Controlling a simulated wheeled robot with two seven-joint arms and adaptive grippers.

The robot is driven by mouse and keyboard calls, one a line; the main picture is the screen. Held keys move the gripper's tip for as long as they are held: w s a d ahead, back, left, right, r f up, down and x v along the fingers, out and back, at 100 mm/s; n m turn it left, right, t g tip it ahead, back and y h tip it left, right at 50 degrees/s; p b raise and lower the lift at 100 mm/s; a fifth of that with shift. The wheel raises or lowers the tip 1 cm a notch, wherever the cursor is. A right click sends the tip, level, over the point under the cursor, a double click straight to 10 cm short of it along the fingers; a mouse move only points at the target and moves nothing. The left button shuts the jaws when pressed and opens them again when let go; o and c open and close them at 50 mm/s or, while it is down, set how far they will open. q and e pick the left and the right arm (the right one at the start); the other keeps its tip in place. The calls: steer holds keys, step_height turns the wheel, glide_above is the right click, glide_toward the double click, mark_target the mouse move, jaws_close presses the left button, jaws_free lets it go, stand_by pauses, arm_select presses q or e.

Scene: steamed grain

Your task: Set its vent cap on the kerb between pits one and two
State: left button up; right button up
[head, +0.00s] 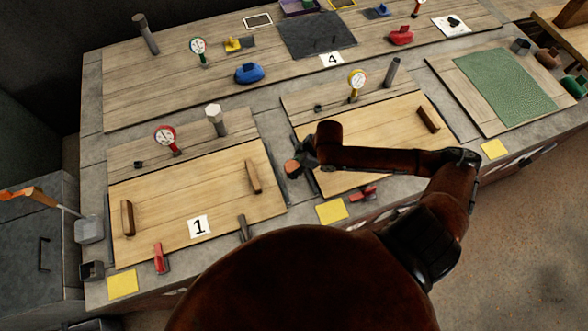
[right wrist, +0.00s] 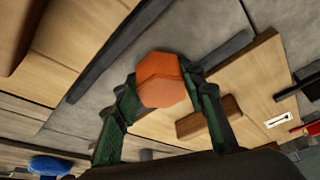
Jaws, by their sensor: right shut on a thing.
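My right gripper (head: 298,167) is shut on an orange six-sided vent cap (head: 290,166). In the right wrist view the cap (right wrist: 163,80) sits between the two fingertips (right wrist: 163,82), with its flat face towards the camera. They are over the grey stone kerb (right wrist: 195,25) between pit one's boards (head: 190,190) and the boards to their right (head: 375,130). I cannot tell the gap below the cap. The kerb (head: 276,146) is partly hidden by the gripper in the head view. My left gripper is not in view.
Pit one has a pale-capped grey pipe (head: 216,122), a red gauge (head: 166,137) and wooden handles. The right pit has a bare-topped pipe (head: 391,72) and a yellow gauge (head: 356,82). Dark bars flank the kerb. A yellow square (head: 331,211) lies on the front ledge.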

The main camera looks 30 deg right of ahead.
steer(key=shift+f, duration=0.95)
steer(key=shift+s+r, duration=0.1)
steer(key=o, duration=1)
steer(key=p+v, duration=0.3)
steer(key=v, duration=0.9)
steer(key=shift+p, duration=0.35)
